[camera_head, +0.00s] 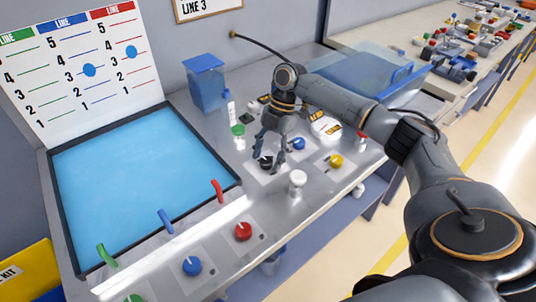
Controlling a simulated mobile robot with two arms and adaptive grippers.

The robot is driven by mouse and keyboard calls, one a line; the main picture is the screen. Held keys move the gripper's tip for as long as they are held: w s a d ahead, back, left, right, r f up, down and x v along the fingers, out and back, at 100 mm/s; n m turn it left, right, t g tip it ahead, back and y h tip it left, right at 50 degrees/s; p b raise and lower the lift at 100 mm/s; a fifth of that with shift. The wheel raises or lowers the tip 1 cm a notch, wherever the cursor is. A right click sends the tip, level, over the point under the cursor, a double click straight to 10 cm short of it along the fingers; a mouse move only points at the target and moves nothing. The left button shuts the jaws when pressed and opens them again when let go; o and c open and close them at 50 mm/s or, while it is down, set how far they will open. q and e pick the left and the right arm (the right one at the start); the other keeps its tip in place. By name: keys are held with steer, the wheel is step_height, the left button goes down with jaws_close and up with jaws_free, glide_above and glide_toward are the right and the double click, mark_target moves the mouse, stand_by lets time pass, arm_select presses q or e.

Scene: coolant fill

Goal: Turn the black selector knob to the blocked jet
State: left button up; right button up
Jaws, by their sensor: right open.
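The black selector knob (265,162) sits on the metal bench among several coloured knobs, partly covered by my right gripper. My right gripper (273,158) points down over it with its fingers open. One finger is close beside the knob; I cannot tell whether it touches. Nothing shows held between the fingers. The knob's pointer direction is too small to read, and I cannot tell which jet is blocked. Green, blue (165,221) and red (217,190) curved pieces stand along the near edge of the blue pool (140,180). My left gripper is not in view.
A blue knob (299,143), a yellow knob (336,160) and a white knob (297,179) stand near the gripper. Red (243,231) and blue (192,266) knobs line the front. A blue container (207,85) stands behind. A line chart (80,65) rises behind the pool.

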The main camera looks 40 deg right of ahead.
steer(key=c, duration=1.2)
steer(key=shift+o, duration=0.2)
